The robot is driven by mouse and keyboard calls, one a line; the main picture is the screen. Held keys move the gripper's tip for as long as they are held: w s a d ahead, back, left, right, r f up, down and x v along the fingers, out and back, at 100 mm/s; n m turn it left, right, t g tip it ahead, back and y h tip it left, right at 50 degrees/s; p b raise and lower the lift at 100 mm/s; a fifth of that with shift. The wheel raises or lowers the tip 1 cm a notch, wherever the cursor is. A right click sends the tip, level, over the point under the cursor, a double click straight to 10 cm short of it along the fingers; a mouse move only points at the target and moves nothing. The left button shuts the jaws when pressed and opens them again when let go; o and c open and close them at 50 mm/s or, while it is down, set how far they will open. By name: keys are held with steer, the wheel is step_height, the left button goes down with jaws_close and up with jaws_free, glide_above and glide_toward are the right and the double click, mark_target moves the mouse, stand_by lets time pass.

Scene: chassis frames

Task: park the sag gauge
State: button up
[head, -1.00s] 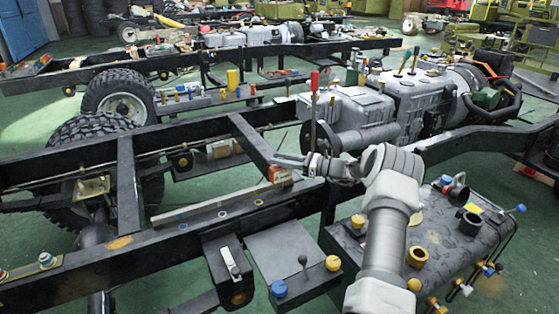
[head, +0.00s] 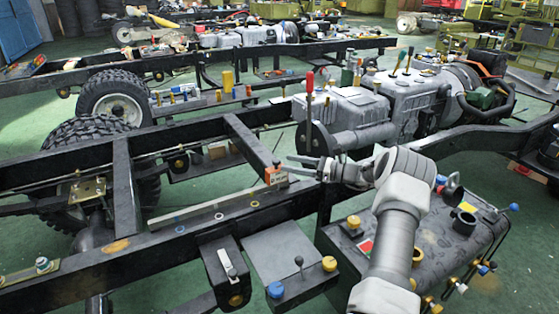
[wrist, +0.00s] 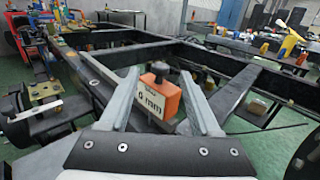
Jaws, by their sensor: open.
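The likely sag gauge is a small orange block (head: 276,175) with a white label. It sits on the near black frame rail, at the right end of a long pale bar. In the wrist view the orange block (wrist: 160,98) has a black knob on top and a label reading about "6 mm". It appears between my two fingers, beyond the palm. My gripper (head: 298,166) is open and empty, just right of the block in the head view; the wrist view also shows the gripper (wrist: 160,78). Contact with the block is not visible.
A long pale bar (head: 205,212) lies along the near rail. A dark tank (head: 440,245) with knobs and caps is under my arm. A grey engine and gearbox (head: 370,110) stand behind. A red-handled tool (head: 310,85) stands upright beyond my gripper.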

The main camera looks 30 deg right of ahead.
steer(key=p+v, duration=0.1)
steer(key=v, duration=1.1)
steer(key=shift+a+r, duration=0.1)
steer(key=shift+r, duration=0.05)
